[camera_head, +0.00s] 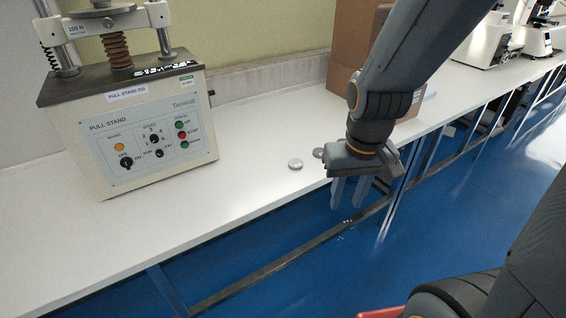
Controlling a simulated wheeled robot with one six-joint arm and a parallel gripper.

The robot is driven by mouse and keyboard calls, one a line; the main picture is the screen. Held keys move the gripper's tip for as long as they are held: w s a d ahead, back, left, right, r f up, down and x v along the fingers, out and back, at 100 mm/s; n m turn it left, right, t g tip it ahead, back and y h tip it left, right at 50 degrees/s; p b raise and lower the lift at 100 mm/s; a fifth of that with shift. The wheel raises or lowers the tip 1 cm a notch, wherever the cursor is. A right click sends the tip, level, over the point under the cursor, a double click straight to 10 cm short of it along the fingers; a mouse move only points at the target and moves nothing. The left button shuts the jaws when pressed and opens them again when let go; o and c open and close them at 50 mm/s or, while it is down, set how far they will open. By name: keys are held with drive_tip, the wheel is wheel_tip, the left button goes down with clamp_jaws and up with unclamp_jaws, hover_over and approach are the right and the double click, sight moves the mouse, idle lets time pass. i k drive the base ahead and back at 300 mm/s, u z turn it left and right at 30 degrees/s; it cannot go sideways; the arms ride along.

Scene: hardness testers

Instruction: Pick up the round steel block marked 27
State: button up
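Two small round grey metal discs lie on the white bench top. One steel block (295,164) is in plain view near the bench's front edge. The other steel block (318,153) is just to its right, beside my gripper in the picture and perhaps partly hidden by it. No number can be read on either, so I cannot tell which is marked 27. My gripper (348,195) points down to the right of both blocks, seen against the bench's front edge and the blue floor. Its two fingers are apart with nothing visible between them.
A pull stand machine (150,130) stands on the bench at the left. A cardboard box (345,80) stands behind my arm. White instruments (490,45) are at the far right. The bench top (245,150) around the blocks is clear. A red object (380,314) shows at the bottom edge.

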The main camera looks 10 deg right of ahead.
sight(295, 164)
drive_tip(key=z, duration=0.2)
drive_tip(key=i, duration=0.6)
drive_tip(key=z, duration=0.6)
